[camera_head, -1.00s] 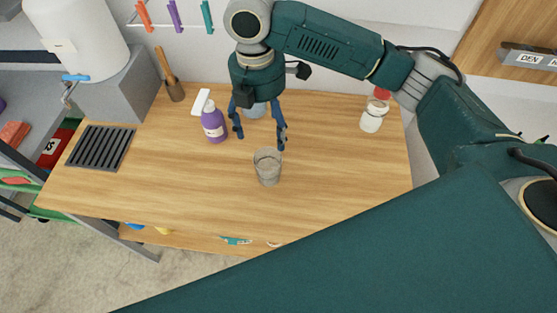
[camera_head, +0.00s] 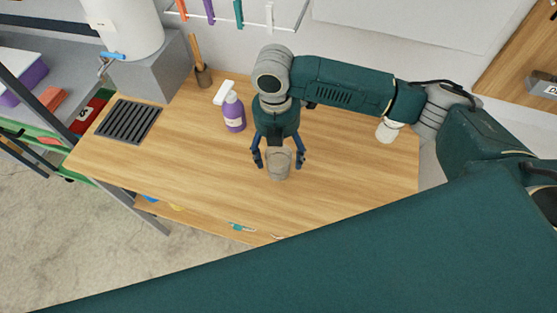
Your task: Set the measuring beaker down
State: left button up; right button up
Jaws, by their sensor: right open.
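The measuring beaker (camera_head: 279,165), a clear greyish cup, stands upright on the wooden table (camera_head: 190,165), near its middle. My right gripper (camera_head: 280,163) is open, with one blue finger on each side of the beaker. I cannot tell whether the fingers touch it. The gripper body covers the table just behind the beaker. My left gripper is not in view.
A purple spray bottle (camera_head: 234,112) stands to the left of the gripper. A white jar (camera_head: 387,132) is at the back right, partly under my arm. A dark grate (camera_head: 129,121) lies at the left.

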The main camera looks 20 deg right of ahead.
jog(key=shift+f, duration=0.95)
jog(key=shift+c, duration=0.2)
jog(key=c, duration=1.1)
jog(key=shift+r, duration=0.1)
